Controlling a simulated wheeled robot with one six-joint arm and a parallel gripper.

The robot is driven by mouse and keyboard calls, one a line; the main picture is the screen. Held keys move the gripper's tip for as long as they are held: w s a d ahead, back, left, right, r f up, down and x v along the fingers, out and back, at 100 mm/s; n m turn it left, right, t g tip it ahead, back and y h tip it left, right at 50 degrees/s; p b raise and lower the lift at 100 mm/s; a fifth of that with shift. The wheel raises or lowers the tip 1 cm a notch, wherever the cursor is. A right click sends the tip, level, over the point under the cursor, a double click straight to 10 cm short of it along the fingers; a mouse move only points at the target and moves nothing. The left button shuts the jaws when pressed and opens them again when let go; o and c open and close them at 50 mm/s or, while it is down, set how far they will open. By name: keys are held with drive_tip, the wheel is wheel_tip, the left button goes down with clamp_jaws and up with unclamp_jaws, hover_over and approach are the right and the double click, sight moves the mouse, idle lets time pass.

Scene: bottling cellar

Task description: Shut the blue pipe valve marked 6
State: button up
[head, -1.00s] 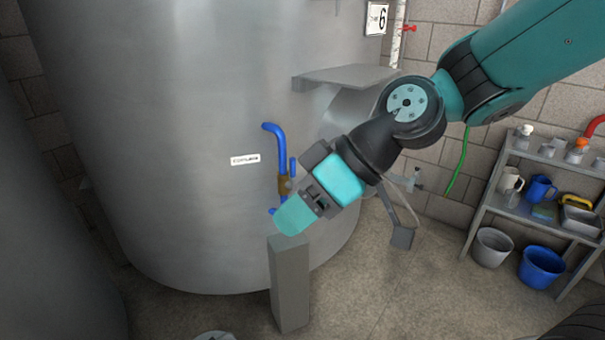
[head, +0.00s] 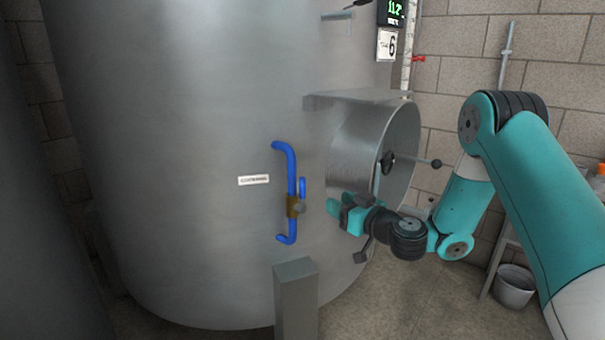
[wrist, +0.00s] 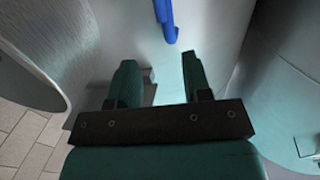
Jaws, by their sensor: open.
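The blue pipe (head: 291,165) runs down the front of the steel tank (head: 190,120), with a brass valve body (head: 293,206) low on it. Its short blue handle (head: 303,187) points up, alongside the pipe. The plate with a 6 (head: 387,45) is at the tank's upper right. My gripper (head: 334,208) is open and empty, to the right of the valve and apart from it. In the wrist view the open fingers (wrist: 160,62) have a blue piece (wrist: 165,22) beyond them; I cannot tell whether it is pipe or handle.
A round hatch (head: 400,150) with a handwheel, under a grey ledge (head: 360,97), is close behind my gripper. A grey post (head: 296,300) stands below the valve. A bucket (head: 514,287) is at the right. Floor between is clear.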

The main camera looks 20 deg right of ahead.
sight(303, 195)
drive_tip(key=p+x, duration=0.4)
drive_tip(key=x, duration=1)
drive_tip(key=shift+w, duration=0.1)
drive_tip(key=shift+c, duration=0.3)
clamp_jaws()
